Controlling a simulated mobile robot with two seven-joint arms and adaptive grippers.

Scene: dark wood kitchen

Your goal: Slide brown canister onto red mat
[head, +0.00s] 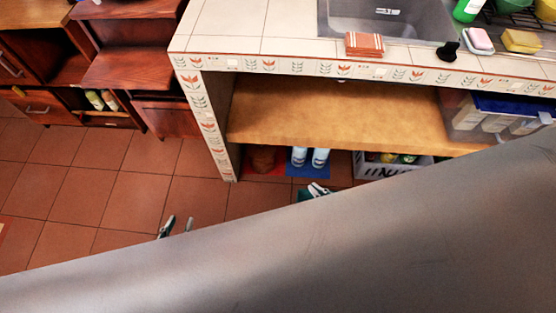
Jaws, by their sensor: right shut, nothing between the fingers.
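A brown canister (263,159) shows in the shade under the wooden shelf. It appears to be over the red mat (281,171), with red showing around it; its exact contact is too dark to tell. My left gripper (178,226) is above the tiled floor, left of and in front of the canister, with its fingertips apart and empty. My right gripper (319,190) is at the front of the blue mat, right of the canister and apart from it. Its fingers are together with nothing between them. My large grey body part hides the lower view.
White bottles (309,157) stand on a blue mat (306,171) beside the red mat. A grey crate (386,169) stands further right. A tiled counter leg (209,125) bounds the left side, and the shelf (330,120) is overhead. The floor at left is clear.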

